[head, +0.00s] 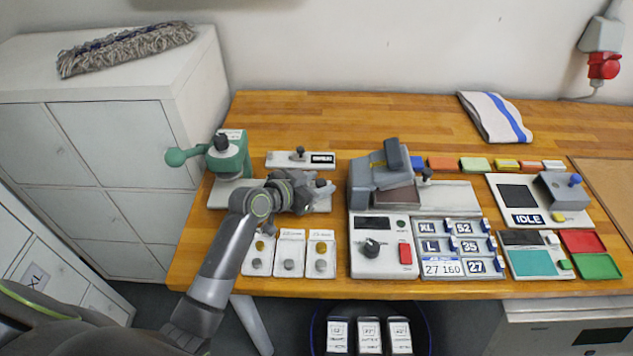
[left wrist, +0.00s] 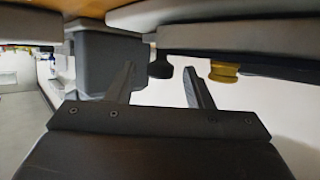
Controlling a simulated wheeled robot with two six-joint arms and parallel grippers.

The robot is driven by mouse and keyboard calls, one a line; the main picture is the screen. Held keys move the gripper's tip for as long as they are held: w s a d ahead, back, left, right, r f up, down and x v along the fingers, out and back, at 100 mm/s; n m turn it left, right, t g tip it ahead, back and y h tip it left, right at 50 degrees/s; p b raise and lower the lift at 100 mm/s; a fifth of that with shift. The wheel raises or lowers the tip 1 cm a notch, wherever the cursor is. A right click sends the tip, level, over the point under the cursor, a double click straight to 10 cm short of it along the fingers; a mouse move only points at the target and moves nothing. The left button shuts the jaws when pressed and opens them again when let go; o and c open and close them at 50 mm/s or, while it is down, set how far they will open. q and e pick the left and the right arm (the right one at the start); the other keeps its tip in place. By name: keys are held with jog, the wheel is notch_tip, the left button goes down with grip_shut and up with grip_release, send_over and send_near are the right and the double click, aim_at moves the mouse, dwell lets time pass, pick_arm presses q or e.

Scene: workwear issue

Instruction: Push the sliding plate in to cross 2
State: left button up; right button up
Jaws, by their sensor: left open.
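The grey press (head: 362,188) stands at mid table. A brown pad (head: 397,196) lies under its raised head, and a pale plate (head: 452,194) with a black knob (head: 426,175) extends to its right. I cannot tell for certain which part slides, and no cross marks can be made out. My left gripper (head: 322,190) is left of the press, low over a pale plate, open and apparently empty. In the left wrist view its two fingers (left wrist: 163,88) are spread, with a dark knob (left wrist: 160,67) showing beyond them. My right gripper is not in view.
A green hand press (head: 232,160) stands left of my arm. Several knobbed pale plates (head: 288,252) lie in front. A control panel (head: 384,262) and size tiles (head: 455,245) are before the press. A towel (head: 495,117) lies behind; bare wood is at the back.

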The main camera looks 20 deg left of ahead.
pick_arm(q)
grip_shut()
jog(key=shift+a, duration=0.15)
jog(key=shift+s+a, duration=0.1)
jog(key=shift+a, duration=0.2)
jog(key=shift+s+a+b, duration=0.2)
jog(key=shift+s+a, duration=0.1)
jog(key=shift+a, duration=0.6)
jog(key=shift+s+a+b, duration=0.2)
jog(key=shift+s+a, duration=0.05)
jog(key=shift+a, duration=0.65)
jog(key=shift+d, duration=0.1)
grip_release()
